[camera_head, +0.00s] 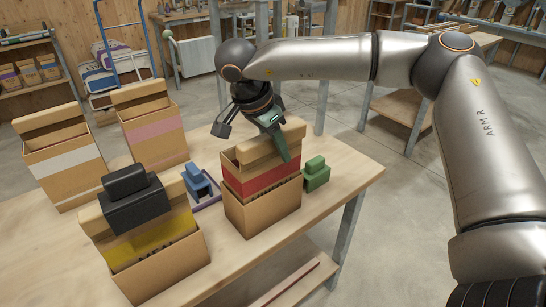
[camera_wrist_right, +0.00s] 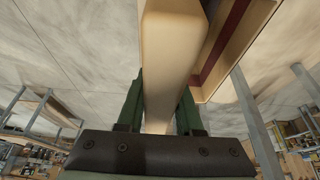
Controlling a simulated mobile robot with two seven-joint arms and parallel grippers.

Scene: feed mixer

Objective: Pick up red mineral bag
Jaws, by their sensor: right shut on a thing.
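The red mineral bag (camera_head: 262,181) is a tan bag with a red band and a rolled top. It stands upright in an open cardboard box (camera_head: 263,213) on the table, its lower part hidden by the box. My right gripper (camera_head: 284,148) comes down from above and is shut on the rolled top. In the right wrist view, the green fingers of the gripper (camera_wrist_right: 158,108) lie on either side of the tan rolled top (camera_wrist_right: 168,55), and part of the red band (camera_wrist_right: 222,40) shows beyond. My left gripper is not in view.
A yellow-banded bag (camera_head: 150,238) with a black block (camera_head: 134,203) on top stands front left on the wooden table (camera_head: 335,178). White-banded (camera_head: 65,160) and pink-banded (camera_head: 155,132) bags stand behind. A blue item (camera_head: 198,182) and a green item (camera_head: 316,173) flank the box closely.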

